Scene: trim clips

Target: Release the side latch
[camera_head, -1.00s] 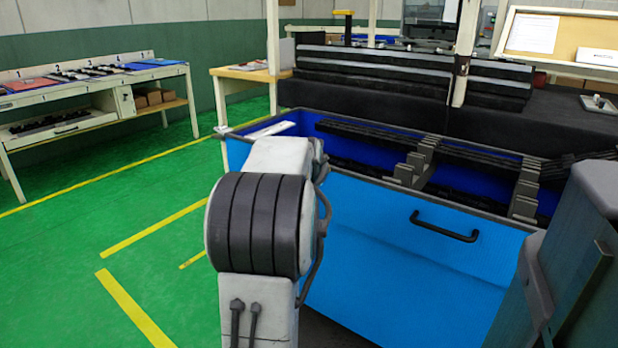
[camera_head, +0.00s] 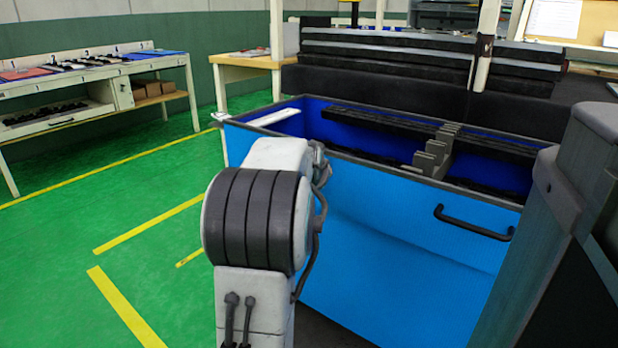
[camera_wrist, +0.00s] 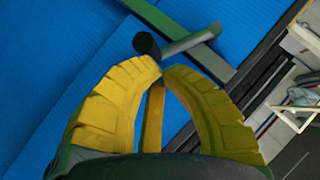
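In the wrist view, the two ribbed yellow fingers of my gripper (camera_wrist: 163,70) curve together, and their tips nearly meet. A yellow strip shows between them; I cannot tell what it belongs to. Just beyond the tips is a grey rod with a dark round end (camera_wrist: 146,43), beside a dark green bar (camera_wrist: 170,25); it may be the side latch, but I cannot tell. Whether the tips touch it is unclear. Blue surfaces lie behind. In the head view, my arm stands before a blue bin (camera_head: 385,235) with a black handle (camera_head: 473,223). My gripper is hidden there.
A grey stepped rack (camera_head: 437,152) and dark bars lie across the bin's open top. A white-framed workbench (camera_head: 160,62) stands at the left, and a wood-topped table (camera_head: 240,59) is behind the bin. Green floor (camera_head: 60,250) with yellow lines is clear at left.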

